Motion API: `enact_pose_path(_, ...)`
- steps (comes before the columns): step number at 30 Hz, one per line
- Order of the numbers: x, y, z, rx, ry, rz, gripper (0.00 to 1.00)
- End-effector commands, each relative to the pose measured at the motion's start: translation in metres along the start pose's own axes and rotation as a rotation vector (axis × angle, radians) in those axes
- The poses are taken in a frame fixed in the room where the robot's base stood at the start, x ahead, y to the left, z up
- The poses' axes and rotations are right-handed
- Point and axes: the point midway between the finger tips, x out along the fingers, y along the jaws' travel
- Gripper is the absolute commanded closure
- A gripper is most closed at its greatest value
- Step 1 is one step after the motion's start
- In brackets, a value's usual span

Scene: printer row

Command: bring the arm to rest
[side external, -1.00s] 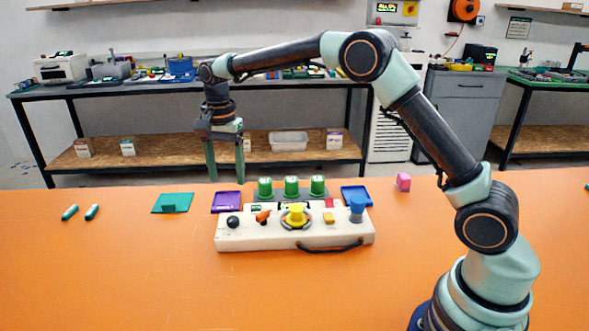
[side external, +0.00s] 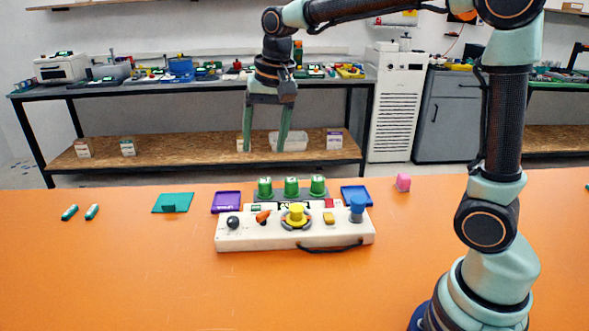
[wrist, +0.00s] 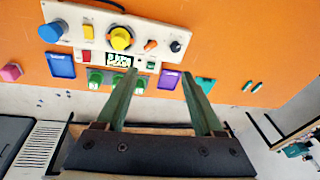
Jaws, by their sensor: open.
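My gripper (side external: 264,150) hangs high over the back edge of the orange table, fingers pointing down, open and empty. In the wrist view its two green fingers (wrist: 161,85) stand apart with nothing between them. Below it, on the table, is the white control panel (side external: 255,237) with a yellow knob, a blue knob, a black ball and a cable. Several green cylinders (side external: 291,187) stand in a row behind the panel. My gripper touches none of these.
A purple tray (side external: 227,202) and a blue tray (side external: 356,195) flank the cylinders. A teal plate (side external: 172,203) and two small green-and-white pieces (side external: 92,212) lie left. A pink block (side external: 403,182) sits right. The front of the orange table (side external: 150,290) is clear.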

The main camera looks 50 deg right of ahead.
Motion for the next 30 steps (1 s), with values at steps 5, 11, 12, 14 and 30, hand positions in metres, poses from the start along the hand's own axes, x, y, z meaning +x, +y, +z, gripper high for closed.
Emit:
enact_pose_path(5,-0.022,0.033,0.029,-0.18,0.075,-0.044,0.31)
enact_pose_path(11,-0.028,0.068,0.063,-0.382,0.163,-0.071,0.31)
enact_pose_path(12,-0.027,0.075,0.07,-0.422,0.179,-0.073,0.31)
enact_pose_path(14,-0.025,0.083,0.078,-0.475,0.204,-0.076,0.31)
enact_pose_path(30,-0.013,0.106,0.102,-0.628,0.271,-0.074,0.31)
